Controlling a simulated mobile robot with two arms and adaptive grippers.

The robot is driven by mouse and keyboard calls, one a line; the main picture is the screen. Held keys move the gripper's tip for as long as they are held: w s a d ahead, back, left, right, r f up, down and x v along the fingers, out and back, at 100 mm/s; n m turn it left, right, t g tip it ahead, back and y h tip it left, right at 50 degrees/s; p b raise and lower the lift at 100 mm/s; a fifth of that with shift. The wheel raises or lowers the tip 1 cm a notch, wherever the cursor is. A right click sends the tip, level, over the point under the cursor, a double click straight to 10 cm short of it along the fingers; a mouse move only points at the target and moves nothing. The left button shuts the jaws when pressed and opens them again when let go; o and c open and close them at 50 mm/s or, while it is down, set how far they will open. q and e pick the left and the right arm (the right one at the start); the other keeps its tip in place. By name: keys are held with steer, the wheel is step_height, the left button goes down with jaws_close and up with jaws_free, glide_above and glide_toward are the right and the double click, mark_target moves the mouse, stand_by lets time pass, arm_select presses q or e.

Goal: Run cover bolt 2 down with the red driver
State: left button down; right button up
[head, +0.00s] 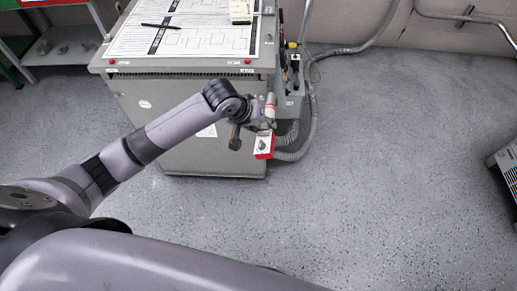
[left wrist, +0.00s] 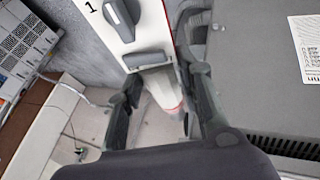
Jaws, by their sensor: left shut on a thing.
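My left gripper (head: 262,110) is at the right front side of the grey cabinet. In the left wrist view its fingers (left wrist: 160,108) are around a pale tapered part (left wrist: 163,90) with a red band at its end. A white-faced box with red edges (head: 264,145) shows just below the gripper. In the left wrist view a white panel (left wrist: 135,42) with a red edge, a dark knob and a "1" lies beyond the fingers. I cannot tell whether these belong to the red driver. Cover bolt 2 cannot be made out. My right gripper is out of view.
The grey cabinet (head: 185,71) bears a printed diagram (head: 215,42), a pen (head: 161,25) and a small cream block (head: 241,11). Grey hoses (head: 311,125) hang at its right side. The floor to the right is clear up to a grey unit (head: 508,160).

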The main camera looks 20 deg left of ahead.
arm_select(q)
steer(key=shift+a+f+n+t+h, duration=0.5)
steer(key=shift+a+f+n, duration=0.5)
steer(key=shift+f, duration=3.7)
steer(key=shift+m, duration=0.3)
steer(key=w, duration=0.1)
steer(key=w+a+b, duration=0.1)
steer(key=w, duration=0.1)
steer(key=w+b, duration=0.1)
steer(key=w, duration=0.1)
steer(key=shift+w+a+f, duration=0.1)
steer(key=shift+a+f, duration=0.05)
steer(key=shift+a, duration=0.25)
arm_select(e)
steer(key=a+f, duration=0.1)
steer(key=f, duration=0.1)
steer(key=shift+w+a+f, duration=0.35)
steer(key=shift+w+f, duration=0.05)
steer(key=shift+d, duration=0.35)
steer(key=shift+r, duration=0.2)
